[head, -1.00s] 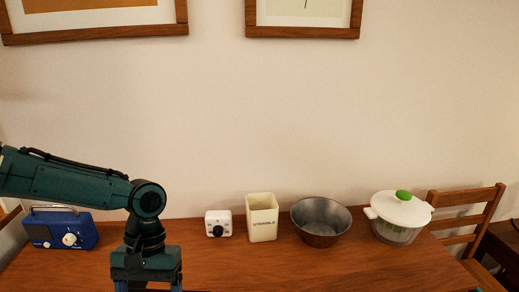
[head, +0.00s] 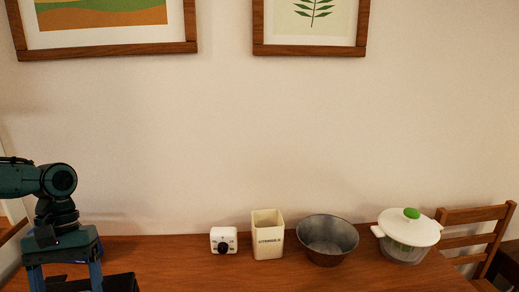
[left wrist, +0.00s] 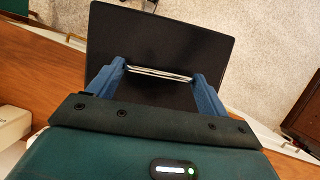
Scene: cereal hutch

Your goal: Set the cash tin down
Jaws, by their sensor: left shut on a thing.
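The cash tin is a black, flat-topped box that shows large in the left wrist view (left wrist: 205,45). Its thin metal handle (left wrist: 160,72) lies between the blue fingers of my left gripper (left wrist: 158,76), which is shut on it. In the head view my left gripper (head: 67,280) points down at the lower left, and only a dark part of the tin (head: 122,283) shows at the bottom edge. The tin's underside is hidden, so I cannot tell whether it touches the table (head: 210,274). My right gripper is not in view.
Along the table's back stand a white timer (head: 223,240), a cream utensils pot (head: 268,236), a metal bowl (head: 327,241) and a salad spinner (head: 408,236). A wooden chair (head: 478,215) is at the right. The table front of the timer looks clear.

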